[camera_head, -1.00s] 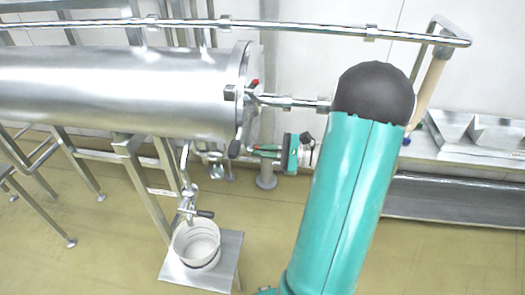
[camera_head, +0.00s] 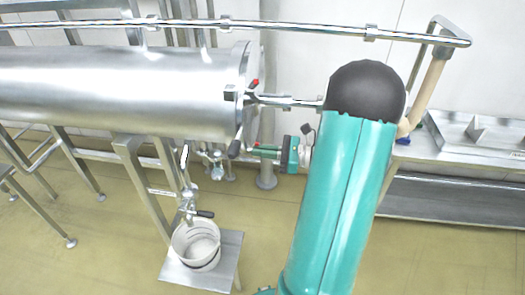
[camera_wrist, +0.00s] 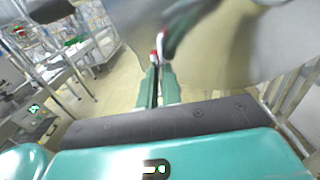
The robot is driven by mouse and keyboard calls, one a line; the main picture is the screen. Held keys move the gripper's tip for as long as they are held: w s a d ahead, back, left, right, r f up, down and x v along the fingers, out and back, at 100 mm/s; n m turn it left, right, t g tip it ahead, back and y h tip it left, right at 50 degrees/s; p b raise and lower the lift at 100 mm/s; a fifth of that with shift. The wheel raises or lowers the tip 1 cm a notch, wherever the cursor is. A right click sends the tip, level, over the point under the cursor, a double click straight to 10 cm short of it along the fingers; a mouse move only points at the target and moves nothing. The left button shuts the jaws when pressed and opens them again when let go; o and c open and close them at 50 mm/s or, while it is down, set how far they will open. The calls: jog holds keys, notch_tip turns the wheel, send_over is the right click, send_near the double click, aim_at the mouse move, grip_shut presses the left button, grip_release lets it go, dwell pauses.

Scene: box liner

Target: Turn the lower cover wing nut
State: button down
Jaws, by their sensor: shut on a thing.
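The steel cylinder's round end cover (camera_head: 250,98) faces right in the head view. The lower wing nut (camera_head: 235,148) shows as a dark lever at the cover's lower rim. A dark, blurred lever (camera_wrist: 176,38) also shows close to my fingertips in the wrist view. My gripper (camera_head: 252,148) reaches in from the right at the height of the lower wing nut. Its green fingers (camera_wrist: 159,68) have red and white near the tips and are shut on the lower wing nut. The exact contact is small and partly hidden. An upper red-marked fastener (camera_head: 255,84) sits higher on the cover.
A horizontal pipe (camera_head: 290,102) runs from the cover toward my arm. A bucket (camera_head: 197,250) stands on a low steel stand (camera_head: 226,262) below the cylinder. A steel bench (camera_head: 440,152) is at the right. Floor in front is open.

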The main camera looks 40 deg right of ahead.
jog(key=c, duration=1.6)
grip_release()
jog(key=v, duration=1.4)
